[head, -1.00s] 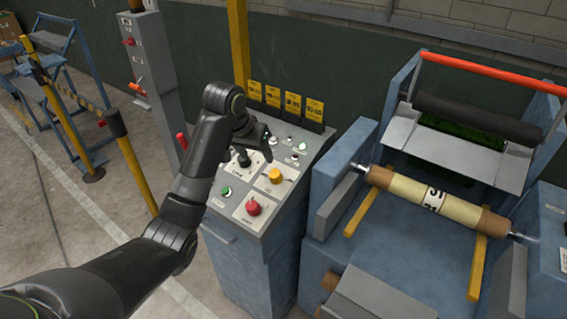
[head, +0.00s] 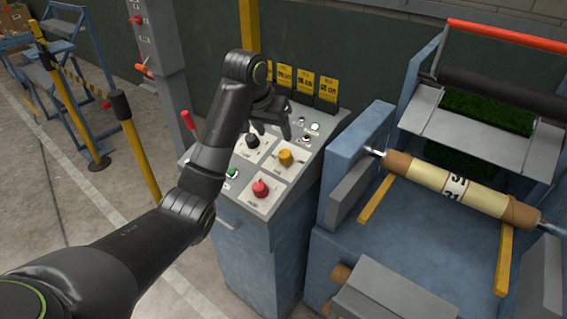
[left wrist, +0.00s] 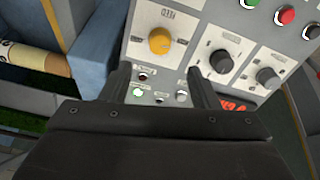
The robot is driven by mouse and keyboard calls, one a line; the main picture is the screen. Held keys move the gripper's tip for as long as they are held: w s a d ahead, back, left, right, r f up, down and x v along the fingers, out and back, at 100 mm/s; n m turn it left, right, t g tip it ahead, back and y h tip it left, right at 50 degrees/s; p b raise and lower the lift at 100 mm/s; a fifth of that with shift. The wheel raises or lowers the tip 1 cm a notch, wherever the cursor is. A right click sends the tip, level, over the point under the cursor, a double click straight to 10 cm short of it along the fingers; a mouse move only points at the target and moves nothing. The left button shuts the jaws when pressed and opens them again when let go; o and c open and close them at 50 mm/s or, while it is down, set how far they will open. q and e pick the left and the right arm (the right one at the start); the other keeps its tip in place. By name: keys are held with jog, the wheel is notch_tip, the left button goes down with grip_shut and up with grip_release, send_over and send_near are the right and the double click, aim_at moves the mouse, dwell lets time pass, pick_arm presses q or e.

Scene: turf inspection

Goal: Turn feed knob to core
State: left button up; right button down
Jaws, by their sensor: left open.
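The feed knob (head: 285,157) is yellow and sits on a white plate on the sloped control panel (head: 313,150). In the left wrist view the feed knob (left wrist: 160,40) is at the upper middle, with "FEED" lettering on its plate; the position labels are too small to read. My left gripper (head: 274,133) is open and empty above the panel, behind the yellow knob and apart from it. In the wrist view its two fingers (left wrist: 158,80) point toward the panel, just below the knob in the picture. My right gripper is not in view.
A black knob (head: 252,140) and a red button (head: 260,188) are close to the feed knob. Yellow tags (head: 304,82) stand along the panel's back edge. A machine with a roll (head: 450,185) is to the right. A yellow post (head: 140,160) stands at left.

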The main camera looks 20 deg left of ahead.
aim_at(283, 154)
pick_arm(q)
jog(key=p+x, duration=0.1)
jog(key=x, duration=1)
jog(key=shift+w+f, duration=0.1)
jog(key=shift+f, duration=0.15)
jog(key=shift+c, duration=0.3)
